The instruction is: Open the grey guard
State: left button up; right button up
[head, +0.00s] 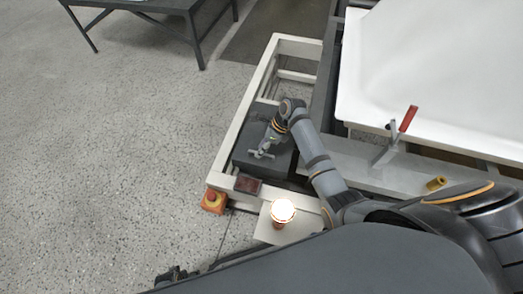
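A dark grey box-like cover (243,158), which looks like the grey guard, sits low inside a cream-coloured frame at the centre of the head view. Its top looks level and it seems shut. My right arm reaches over it from the lower right. My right gripper (264,153) is right above the cover, near its middle. A pale T-shaped form shows at the fingertips; I cannot tell whether it is a handle or the fingers, nor whether they touch the cover. A small dark part at the bottom edge may be my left gripper (172,275), mostly hidden.
The cream frame (256,88) surrounds the cover. An orange stop button box (213,201) and a glowing lamp (283,211) stand near its front. A white tub shell (430,75) and red-handled clamp (408,120) are at right. Open floor lies left.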

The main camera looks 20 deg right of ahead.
jog(key=shift+a+f, duration=0.1)
jog(key=shift+f, duration=0.15)
jog(key=shift+c, duration=0.2)
grip_shut()
